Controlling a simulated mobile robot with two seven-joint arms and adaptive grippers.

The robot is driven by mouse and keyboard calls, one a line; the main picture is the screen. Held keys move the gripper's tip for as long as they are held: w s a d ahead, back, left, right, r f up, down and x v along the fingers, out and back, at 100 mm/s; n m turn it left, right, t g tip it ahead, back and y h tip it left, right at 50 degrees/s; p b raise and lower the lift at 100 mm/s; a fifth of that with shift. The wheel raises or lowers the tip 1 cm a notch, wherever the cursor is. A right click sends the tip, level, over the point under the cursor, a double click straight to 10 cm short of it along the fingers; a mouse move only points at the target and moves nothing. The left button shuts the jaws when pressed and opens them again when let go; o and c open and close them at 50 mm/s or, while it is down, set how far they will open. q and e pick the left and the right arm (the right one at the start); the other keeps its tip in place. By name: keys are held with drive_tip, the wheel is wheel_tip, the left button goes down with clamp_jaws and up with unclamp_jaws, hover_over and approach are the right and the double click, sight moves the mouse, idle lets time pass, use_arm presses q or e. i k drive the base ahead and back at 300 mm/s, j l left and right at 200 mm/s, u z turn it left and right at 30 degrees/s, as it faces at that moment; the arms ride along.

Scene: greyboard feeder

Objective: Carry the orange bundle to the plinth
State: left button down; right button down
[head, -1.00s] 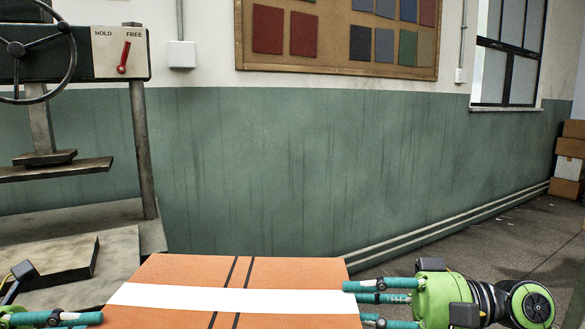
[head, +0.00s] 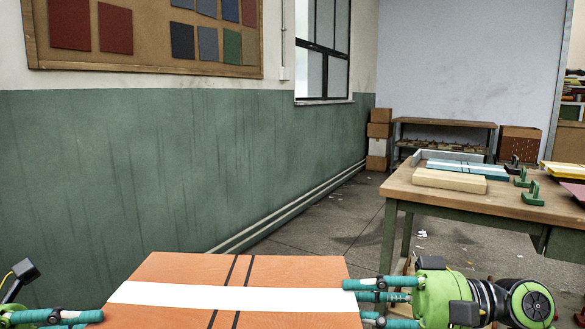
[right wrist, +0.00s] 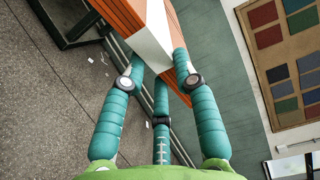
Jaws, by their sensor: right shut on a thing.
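The orange bundle (head: 170,275) is a flat stack with a white band and two dark straps, held level low in front of me in the head view. My right gripper (head: 354,300) is shut on its right side. In the right wrist view, the teal fingers (right wrist: 160,64) close on the bundle's white-banded end (right wrist: 153,45). My left gripper (head: 85,317) shows only partly at the lower left, with a teal finger at the bundle's left edge; its grip is hidden. I cannot make out a plinth in these views.
A workbench (head: 400,188) stands at the right with a blue bundle (head: 468,170), a cream block (head: 450,181) and green clamps (head: 530,193) on it. Boxes (head: 379,140) and a low shelf (head: 445,124) stand behind. Floor (head: 320,235) is open between wall and bench.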

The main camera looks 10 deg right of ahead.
sight(450, 177)
drive_tip(key=z, duration=1)
drive_tip(key=i+j+z, duration=0.1)
drive_tip(key=z, duration=0.8)
drive_tip(key=i+j, duration=0.95)
drive_tip(key=j, duration=0.3)
drive_tip(key=i+j, duration=0.6)
drive_tip(key=i, duration=0.65)
